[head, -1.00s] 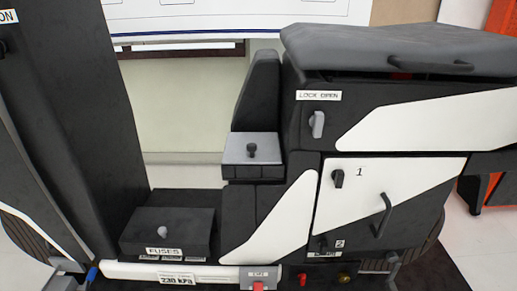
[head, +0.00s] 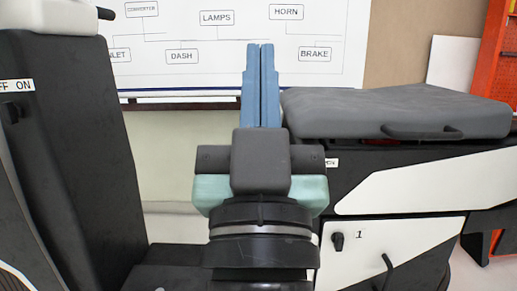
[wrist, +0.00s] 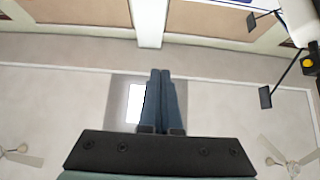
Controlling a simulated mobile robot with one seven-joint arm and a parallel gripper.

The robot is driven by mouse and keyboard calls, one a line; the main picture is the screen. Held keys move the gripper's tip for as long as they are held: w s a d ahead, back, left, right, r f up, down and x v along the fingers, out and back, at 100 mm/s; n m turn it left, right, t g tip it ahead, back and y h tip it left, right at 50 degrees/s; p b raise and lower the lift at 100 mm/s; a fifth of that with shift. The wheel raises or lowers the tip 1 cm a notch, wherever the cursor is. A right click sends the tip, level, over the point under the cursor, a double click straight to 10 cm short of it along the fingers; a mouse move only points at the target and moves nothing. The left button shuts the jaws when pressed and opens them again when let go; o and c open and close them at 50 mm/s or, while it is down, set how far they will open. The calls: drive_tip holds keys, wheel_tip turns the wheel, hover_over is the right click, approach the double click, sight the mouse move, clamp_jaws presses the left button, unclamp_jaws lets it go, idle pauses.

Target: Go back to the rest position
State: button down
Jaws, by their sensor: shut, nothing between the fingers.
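My gripper (head: 261,50) stands upright in the middle of the head view, its two blue fingers pointing up and pressed together with nothing between them. It also shows in the wrist view (wrist: 160,75), where the fingers lie side by side against the ceiling. The gripper is apart from the rig and in front of the whiteboard. My wrist hides the middle of the rig, including most of the lock label.
The chassis rig has a dark column (head: 75,160) at left and a grey padded seat lid (head: 400,110) with a handle at right. Below the lid is a white door panel (head: 385,255) marked 1. A whiteboard (head: 230,60) with a labelled diagram hangs behind. An orange rack (head: 497,60) stands far right.

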drive_tip(key=s+r+p, duration=0.2)
drive_tip(key=r+p, duration=1.7)
drive_tip(key=r, duration=0.2)
drive_tip(key=s+r+t+p, duration=0.1)
drive_tip(key=s+r+p, duration=0.1)
drive_tip(key=r+p, duration=1.7)
wheel_tip(320, 180, up, 3)
drive_tip(key=shift+s+a, duration=0.15)
drive_tip(key=shift+s, duration=0.25)
